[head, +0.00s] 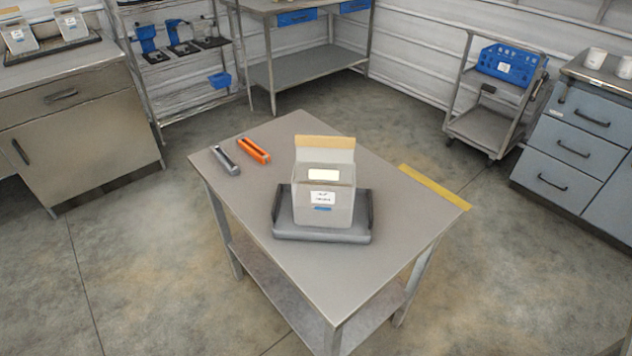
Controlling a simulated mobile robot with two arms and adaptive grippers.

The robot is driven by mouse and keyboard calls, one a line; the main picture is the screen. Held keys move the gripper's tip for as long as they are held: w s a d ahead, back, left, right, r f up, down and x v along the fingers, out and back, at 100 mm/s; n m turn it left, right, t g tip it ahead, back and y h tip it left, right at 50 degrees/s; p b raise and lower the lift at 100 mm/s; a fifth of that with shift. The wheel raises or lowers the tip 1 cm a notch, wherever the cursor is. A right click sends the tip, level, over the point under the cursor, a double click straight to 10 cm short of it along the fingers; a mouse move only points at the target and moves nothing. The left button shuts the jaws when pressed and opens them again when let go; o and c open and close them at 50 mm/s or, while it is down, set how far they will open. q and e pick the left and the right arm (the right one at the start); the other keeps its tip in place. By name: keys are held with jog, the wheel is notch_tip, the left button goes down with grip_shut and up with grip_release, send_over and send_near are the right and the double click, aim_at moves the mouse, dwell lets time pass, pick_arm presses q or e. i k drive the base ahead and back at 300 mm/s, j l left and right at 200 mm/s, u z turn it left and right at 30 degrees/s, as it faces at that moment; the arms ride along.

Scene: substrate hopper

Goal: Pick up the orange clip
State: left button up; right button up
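The orange clip (254,151) lies flat on the grey metal table (300,264), near its far left edge. A grey clip-like tool (226,160) lies just to its left, roughly parallel and apart from it. Neither of my grippers shows in the head view, so their state and position cannot be seen.
A grey box (323,209) with an open flap stands in a dark tray (321,235) mid-table, right of the clip. A cabinet (78,130), shelves, a cart (490,122) and drawers (575,143) stand around; floor between is clear.

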aim_at(241, 140)
jog(key=i+j+z, duration=0.15)
jog(key=j, duration=0.2)
jog(key=i+j+z, duration=0.2)
jog(key=j, duration=0.2)
jog(key=i+j+z, duration=0.15)
jog(key=j, duration=0.25)
jog(key=j+z, duration=0.2)
jog(key=j, duration=0.2)
jog(key=i, duration=0.05)
